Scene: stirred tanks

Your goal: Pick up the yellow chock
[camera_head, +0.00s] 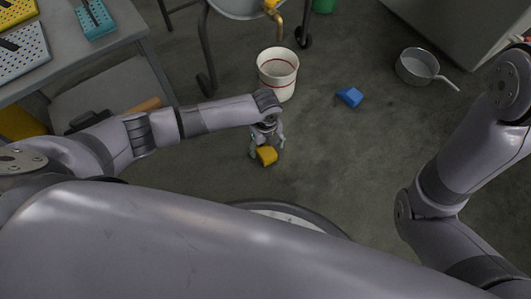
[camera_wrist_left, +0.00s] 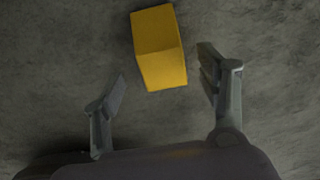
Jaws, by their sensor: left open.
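The yellow chock (camera_head: 266,155) lies on the grey floor, partly hidden by my left gripper (camera_head: 267,147) in the head view. In the left wrist view the yellow chock (camera_wrist_left: 159,47) is a yellow block with its near end close to the gap between the fingers. My left gripper (camera_wrist_left: 162,85) is open, with one finger to each side of the chock's line and apart from it. My right arm comes in from the right in the head view, but its gripper is out of frame.
A white bucket with a red stripe (camera_head: 277,76) stands just beyond the left gripper. A blue block (camera_head: 349,96) and a saucepan (camera_head: 416,67) are on the floor to the right. A table (camera_head: 68,52) with trays is at the upper left.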

